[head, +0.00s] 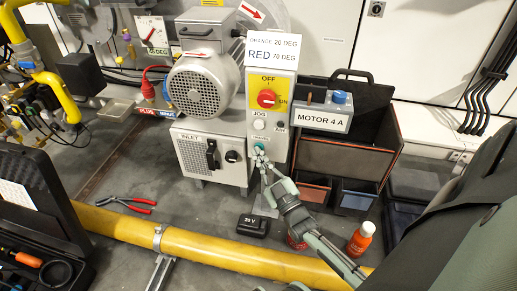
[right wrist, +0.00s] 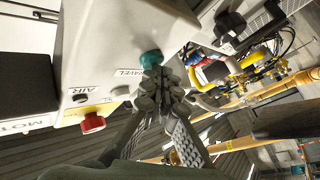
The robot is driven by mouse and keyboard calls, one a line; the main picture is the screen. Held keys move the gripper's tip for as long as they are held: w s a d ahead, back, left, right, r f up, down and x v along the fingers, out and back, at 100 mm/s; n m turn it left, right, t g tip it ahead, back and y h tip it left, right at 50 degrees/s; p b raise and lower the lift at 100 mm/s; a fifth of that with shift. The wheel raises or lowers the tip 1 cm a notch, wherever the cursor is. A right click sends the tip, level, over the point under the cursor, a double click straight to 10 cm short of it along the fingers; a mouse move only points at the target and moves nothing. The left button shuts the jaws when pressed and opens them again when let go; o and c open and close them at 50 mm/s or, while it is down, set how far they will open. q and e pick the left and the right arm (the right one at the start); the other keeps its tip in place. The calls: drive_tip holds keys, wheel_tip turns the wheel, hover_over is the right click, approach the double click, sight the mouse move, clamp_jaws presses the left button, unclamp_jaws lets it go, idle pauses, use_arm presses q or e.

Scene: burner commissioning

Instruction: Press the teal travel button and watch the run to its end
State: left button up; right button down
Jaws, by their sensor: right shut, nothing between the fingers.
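The teal travel button (head: 259,146) is low on the front of the upright grey control box (head: 284,137). In the right wrist view the teal button (right wrist: 151,58) stands out from the box face beside a partly covered "TRAVEL" label. My right gripper (head: 260,154) is shut and empty, with its fingertips right at the button. In the right wrist view the fingertips (right wrist: 160,88) are just below the button; I cannot tell whether they touch it. My left gripper is not in view.
A grey motor (head: 205,85) is left of the box, and a "MOTOR 4 A" box (head: 323,116) is right. A yellow pipe (head: 215,248) crosses the floor in front.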

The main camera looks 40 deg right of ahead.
drive_tip(key=shift+d, duration=0.1)
idle(0.4)
drive_tip(key=shift+s+a+p, duration=0.4)
drive_tip(key=shift+s+a, duration=0.1)
drive_tip(key=shift+a, duration=0.15)
drive_tip(key=s+a+p, duration=0.1)
drive_tip(key=s+a, duration=0.2)
drive_tip(key=a, duration=0.1)
drive_tip(key=shift+s+p, duration=0.15)
drive_tip(key=shift+p, duration=0.25)
drive_tip(key=shift+d, duration=0.1)
idle(0.5)
